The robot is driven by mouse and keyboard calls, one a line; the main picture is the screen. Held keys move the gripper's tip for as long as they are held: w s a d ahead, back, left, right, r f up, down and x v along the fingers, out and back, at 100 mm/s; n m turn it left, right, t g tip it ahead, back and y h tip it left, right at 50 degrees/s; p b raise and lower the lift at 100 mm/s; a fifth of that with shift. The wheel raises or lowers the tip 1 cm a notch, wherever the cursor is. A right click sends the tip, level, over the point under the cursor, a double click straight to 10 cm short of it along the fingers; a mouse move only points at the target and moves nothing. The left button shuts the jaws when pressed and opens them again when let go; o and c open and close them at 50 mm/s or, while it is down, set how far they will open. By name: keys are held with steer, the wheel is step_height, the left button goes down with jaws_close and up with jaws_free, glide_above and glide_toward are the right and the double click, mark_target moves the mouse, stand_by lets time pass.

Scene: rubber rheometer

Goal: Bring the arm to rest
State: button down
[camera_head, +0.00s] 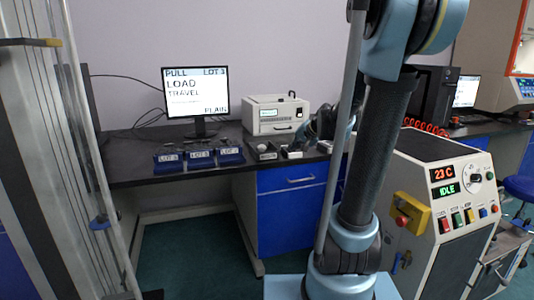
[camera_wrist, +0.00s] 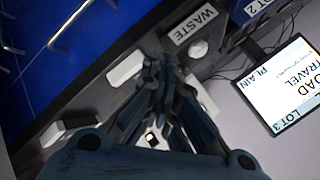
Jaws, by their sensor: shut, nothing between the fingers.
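From this view I cannot tell whether the fingers touch anything. My arm stands tall across the right half of the head view.
The white instrument (camera_head: 277,115), monitor (camera_head: 196,92) and several blue lot trays (camera_head: 199,158) stand on the bench (camera_head: 130,160). A large grey machine (camera_head: 440,220) reading 23 C and IDLE stands right of my arm. Blue drawers (camera_head: 290,205) are below the bench.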

steer(key=s+d+f+n+g+h, duration=0.1)
steer(key=s+f, duration=0.3)
steer(key=s, duration=0.7)
steer(key=s+d+f+n+g+h, duration=0.2)
steer(key=s+d+f+n+g, duration=0.1)
steer(key=s, duration=0.8)
steer(key=s+d+f+n+g+h, duration=0.1)
steer(key=s+f, duration=0.4)
steer(key=s, duration=0.6)
steer(key=d+g+h, duration=0.1)
steer(key=d, duration=0.1)
steer(key=shift+d+f+n, duration=0.3)
steer(key=shift+d+n, duration=0.1)
steer(key=shift+w+f, duration=0.2)
steer(key=shift+w, duration=0.2)
steer(key=shift+s, duration=0.15)
